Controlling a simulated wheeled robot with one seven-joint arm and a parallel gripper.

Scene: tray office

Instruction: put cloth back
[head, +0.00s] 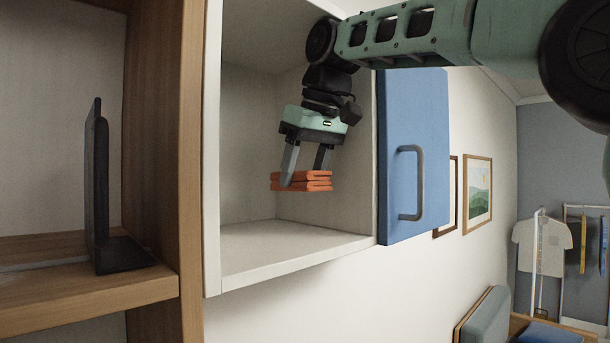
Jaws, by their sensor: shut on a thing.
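A folded orange cloth (313,183) hangs in my gripper (305,177), at the open white wall cabinet (290,257). My gripper points down, and its two fingers are shut on the cloth, one finger in front and the other partly behind it. The cloth is level and above the cabinet's bare floor, with a visible gap below it. The cabinet's blue door (413,150) with a grey handle (412,183) stands open on the right.
A wooden shelf unit (165,150) stands left of the cabinet, with a dark bookend-like object (97,190) on its shelf. Framed pictures (478,195) hang on the wall beyond the door. A clothes rack (562,260) stands far right. The cabinet floor is clear.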

